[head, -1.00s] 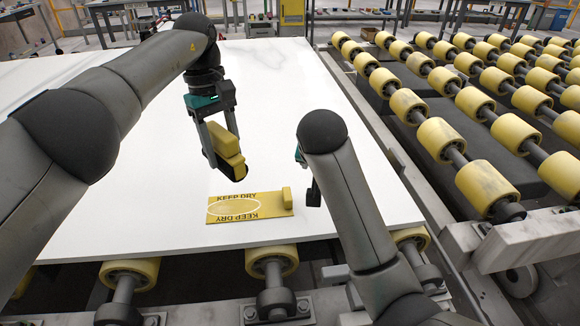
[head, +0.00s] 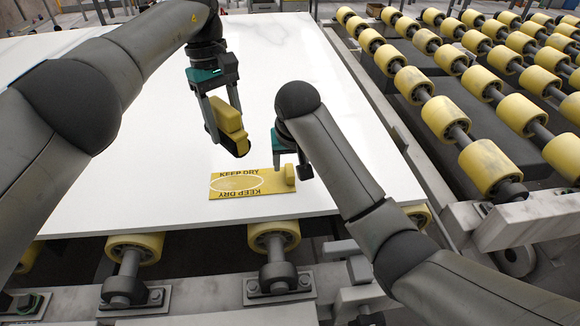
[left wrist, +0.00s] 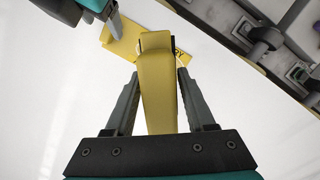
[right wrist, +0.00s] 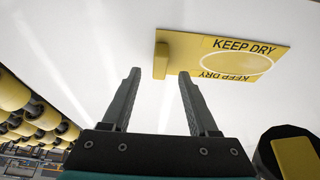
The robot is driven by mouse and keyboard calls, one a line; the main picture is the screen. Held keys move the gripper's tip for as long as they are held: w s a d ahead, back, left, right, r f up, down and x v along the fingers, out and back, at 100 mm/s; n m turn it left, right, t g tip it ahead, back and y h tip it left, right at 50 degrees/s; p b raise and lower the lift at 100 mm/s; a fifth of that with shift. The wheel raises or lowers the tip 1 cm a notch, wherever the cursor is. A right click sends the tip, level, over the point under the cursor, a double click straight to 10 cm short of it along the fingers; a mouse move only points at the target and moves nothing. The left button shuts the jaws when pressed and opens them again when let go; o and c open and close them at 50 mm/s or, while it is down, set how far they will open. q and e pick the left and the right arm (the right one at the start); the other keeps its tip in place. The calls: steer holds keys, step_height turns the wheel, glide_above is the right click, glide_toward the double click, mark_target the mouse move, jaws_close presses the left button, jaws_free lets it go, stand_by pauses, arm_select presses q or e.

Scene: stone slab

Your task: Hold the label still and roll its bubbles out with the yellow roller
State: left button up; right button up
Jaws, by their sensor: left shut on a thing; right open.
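The yellow label (head: 222,190) lies flat on the white slab near its front edge. It reads KEEP DRY twice and has a pale oval in the middle; it also shows in the right wrist view (right wrist: 205,66). A small yellow block-shaped tab (head: 290,174) stands up at its right end. My left gripper (head: 226,125) is shut on the yellow roller (head: 229,119), held above the slab just behind the label; its dark wheel hangs below. My right gripper (head: 291,170) is open and empty, around or just beside the tab; in its wrist view the tab (right wrist: 161,60) lies ahead of the fingers.
The white slab (head: 110,190) is bare around the label. Yellow rollers (head: 274,236) of the conveyor stand below its front edge, and more rows (head: 446,118) run along the right. My two arms reach over the slab.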

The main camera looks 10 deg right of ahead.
mark_target(290, 170)
steer(key=shift+x, duration=1.8)
jaws_close()
stand_by(1.8)
